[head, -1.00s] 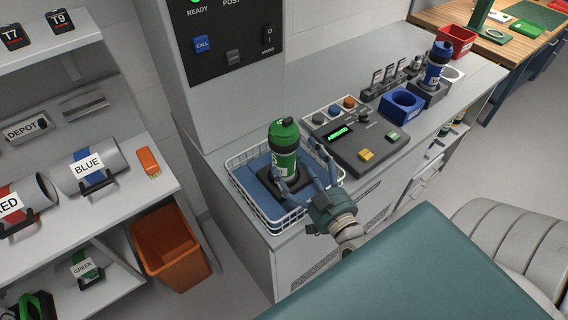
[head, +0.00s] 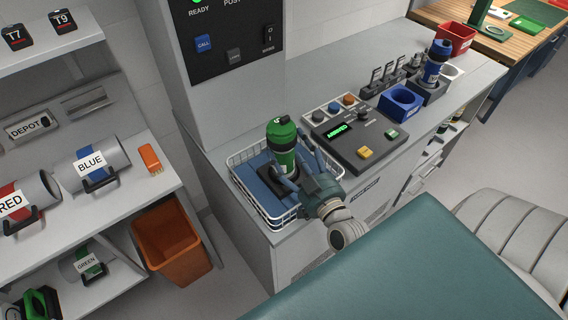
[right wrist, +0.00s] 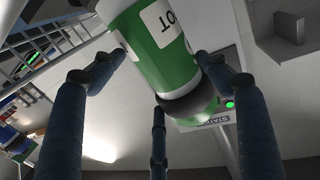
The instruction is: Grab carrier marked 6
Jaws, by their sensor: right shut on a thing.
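My right gripper (head: 291,168) reaches in from the right and is shut on the carrier's lower body. In the right wrist view the fingers surround the green carrier (right wrist: 160,55), which has a white label ending in "OT" and a dark ring. I cannot read a 6 on it. My left gripper is not in view.
A control box (head: 349,152) with buttons and a lit green display stands right of the basket, near a blue cup holder (head: 400,103). Shelves with labelled tubes, including a blue one (head: 108,157), are at left above an orange bin (head: 170,243).

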